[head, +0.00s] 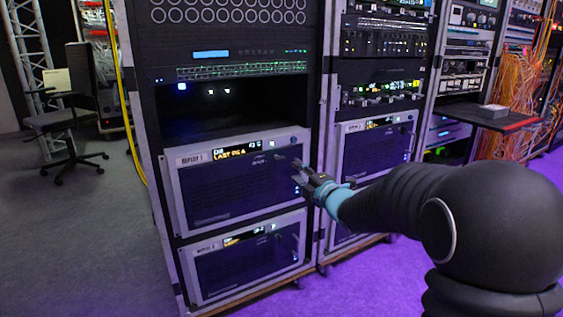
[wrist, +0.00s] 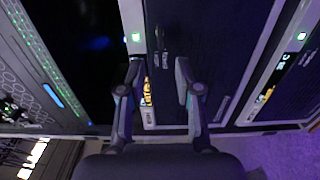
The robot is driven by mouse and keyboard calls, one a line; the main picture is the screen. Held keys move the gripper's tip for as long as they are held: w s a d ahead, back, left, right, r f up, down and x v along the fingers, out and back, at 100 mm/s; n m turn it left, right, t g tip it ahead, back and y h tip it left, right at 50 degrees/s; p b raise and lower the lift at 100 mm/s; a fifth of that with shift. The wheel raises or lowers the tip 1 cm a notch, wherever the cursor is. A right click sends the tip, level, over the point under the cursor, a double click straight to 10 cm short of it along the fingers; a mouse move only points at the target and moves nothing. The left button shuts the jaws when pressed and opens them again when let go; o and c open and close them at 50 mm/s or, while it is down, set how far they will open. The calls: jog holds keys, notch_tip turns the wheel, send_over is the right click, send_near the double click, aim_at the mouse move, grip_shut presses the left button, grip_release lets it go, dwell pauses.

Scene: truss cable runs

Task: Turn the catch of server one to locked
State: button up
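Server one (head: 225,190) appears to be the upper of two wide dark units low in the near rack; its label (head: 191,158) is small and hard to read. It has an amber-lit display (head: 238,151) at the top. My gripper (head: 299,174) is in front of its right side. In the wrist view my gripper (wrist: 157,68) is open, with dark panel between its fingers and nothing held. A small dark upright part, perhaps the catch (wrist: 160,38), lies beyond the fingertips, with faint lettering beside it. Its setting cannot be made out, and I cannot tell whether a finger touches it.
A similar unit (head: 245,265) sits below server one, and an open dark bay (head: 235,102) is above. More racks stand to the right, with a small shelf (head: 488,117) and orange cables (head: 520,85). A chair (head: 72,115) stands at left; the floor before the rack is clear.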

aim_at(281, 160)
jog(key=x, duration=1)
jog(key=shift+c, duration=0.3)
grip_shut()
